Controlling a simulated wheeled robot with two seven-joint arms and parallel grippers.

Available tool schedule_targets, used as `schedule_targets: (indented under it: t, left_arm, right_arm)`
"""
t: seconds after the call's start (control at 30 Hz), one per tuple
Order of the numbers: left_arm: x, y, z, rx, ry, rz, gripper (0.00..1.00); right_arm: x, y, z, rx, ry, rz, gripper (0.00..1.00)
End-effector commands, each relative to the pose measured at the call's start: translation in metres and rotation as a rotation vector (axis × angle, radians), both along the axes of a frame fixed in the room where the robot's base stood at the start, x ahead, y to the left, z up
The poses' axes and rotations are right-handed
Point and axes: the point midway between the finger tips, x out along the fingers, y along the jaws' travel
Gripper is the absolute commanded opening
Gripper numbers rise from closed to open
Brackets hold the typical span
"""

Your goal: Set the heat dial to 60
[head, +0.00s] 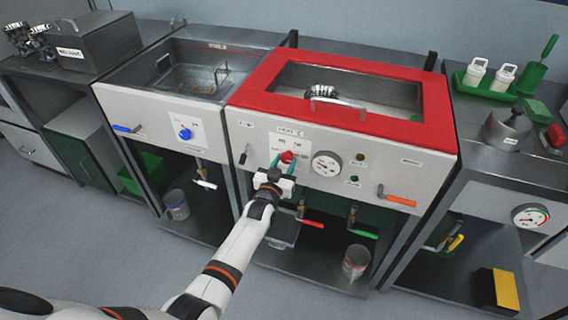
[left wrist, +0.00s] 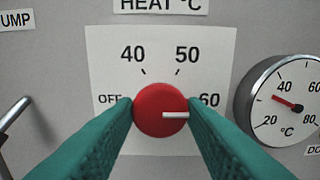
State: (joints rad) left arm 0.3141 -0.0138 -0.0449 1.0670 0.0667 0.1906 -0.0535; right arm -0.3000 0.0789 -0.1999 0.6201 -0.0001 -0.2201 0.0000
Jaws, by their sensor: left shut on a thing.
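The heat dial is a round red knob (left wrist: 160,110) with a white pointer line, on a white plate (left wrist: 110,52) marked OFF, 40, 50 and 60 under a "HEAT °C" label (left wrist: 160,5). In the left wrist view its pointer lies level to the right, close to the 60 mark and slightly below the number. The red knob also shows in the head view (head: 287,156). My left gripper (head: 281,164) is shut on the knob, its teal fingers on either side of it in the left wrist view (left wrist: 160,118). My right gripper is not in view.
A pressure or temperature gauge (head: 326,163) sits right of the dial. A black lever (head: 244,154) is to its left. Red-handled (head: 312,223) and green-handled valves (head: 363,234) are below, and an orange handle (head: 400,200) is at right. A red-framed tank lid (head: 430,99) is above.

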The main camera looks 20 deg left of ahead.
Motion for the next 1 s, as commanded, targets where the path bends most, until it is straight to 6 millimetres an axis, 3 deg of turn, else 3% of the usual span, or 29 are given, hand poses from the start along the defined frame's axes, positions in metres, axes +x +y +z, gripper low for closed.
schedule_targets:
  t: [0.53, 0.57, 0.7, 1.0]
  left_arm:
    - [-0.0011, -0.0005, -0.0032, 0.028, 0.006, -0.001, 0.15]
    - [-0.0012, -0.0004, -0.0032, 0.028, 0.006, -0.001, 0.40]
    - [-0.0009, -0.0003, -0.0025, 0.028, 0.004, -0.001, 0.59]
    - [-0.0026, 0.0001, -0.0014, 0.027, 0.002, 0.000, 0.59]
  right_arm:
    - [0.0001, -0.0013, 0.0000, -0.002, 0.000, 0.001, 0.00]
    - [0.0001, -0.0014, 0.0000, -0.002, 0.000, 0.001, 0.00]
    - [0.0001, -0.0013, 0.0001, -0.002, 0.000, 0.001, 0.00]
    - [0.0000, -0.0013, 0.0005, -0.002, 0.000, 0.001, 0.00]
